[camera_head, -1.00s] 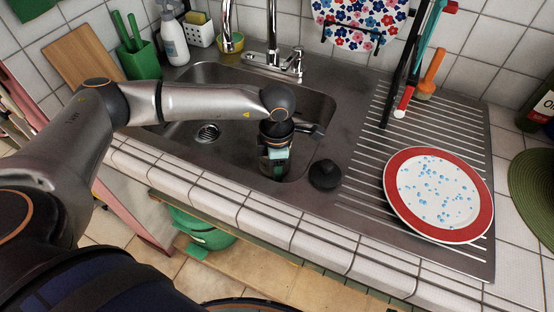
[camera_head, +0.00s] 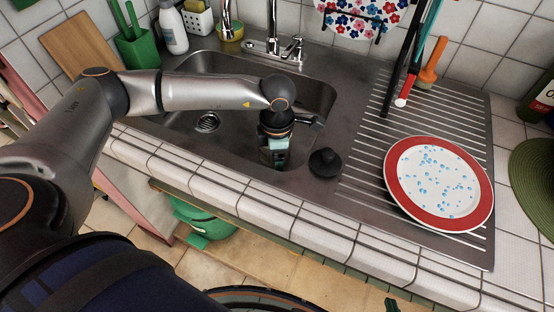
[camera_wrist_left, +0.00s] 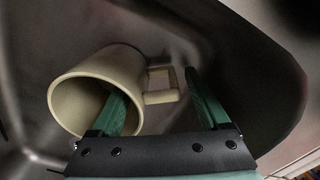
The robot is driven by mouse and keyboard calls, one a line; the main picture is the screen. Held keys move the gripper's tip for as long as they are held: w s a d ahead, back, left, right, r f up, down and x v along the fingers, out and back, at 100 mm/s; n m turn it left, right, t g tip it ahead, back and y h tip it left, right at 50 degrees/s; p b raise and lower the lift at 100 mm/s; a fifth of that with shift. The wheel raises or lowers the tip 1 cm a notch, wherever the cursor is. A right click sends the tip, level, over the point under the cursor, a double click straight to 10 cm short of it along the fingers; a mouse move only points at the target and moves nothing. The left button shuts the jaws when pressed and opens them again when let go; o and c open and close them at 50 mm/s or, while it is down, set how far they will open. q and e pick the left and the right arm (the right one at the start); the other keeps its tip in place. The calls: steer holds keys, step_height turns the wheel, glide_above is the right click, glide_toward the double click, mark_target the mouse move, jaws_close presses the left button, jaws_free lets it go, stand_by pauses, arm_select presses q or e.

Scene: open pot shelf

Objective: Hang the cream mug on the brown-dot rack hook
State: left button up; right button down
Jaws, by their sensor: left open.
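The cream mug (camera_wrist_left: 95,90) lies in the sink in the left wrist view, its mouth turned to the lower left and its handle (camera_wrist_left: 160,85) to the right. My left gripper (camera_wrist_left: 160,105) is open. One green finger overlaps the mug's mouth and the other is right of the handle; contact is unclear. In the head view my left gripper (camera_head: 276,155) points down into the sink, and the mug is hidden there. Green-black tips of my right gripper (camera_head: 392,304) show at the bottom edge, mostly cut off. I cannot make out a brown-dot hook in either view.
The metal sink (camera_head: 185,132) has a tap (camera_head: 273,35) behind it and a black stopper (camera_head: 325,163) on its right rim. A red-rimmed plate (camera_head: 390,185) lies on the drainboard (camera_head: 360,150). A tiled front edge (camera_head: 270,215) borders the sink.

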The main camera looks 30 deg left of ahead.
arm_select(q)
step_height(320, 180, up, 13)
steer(key=shift+w+d+f+b, duration=0.1)
steer(key=shift+w+f+b, duration=0.05)
steer(key=shift+b, duration=0.2)
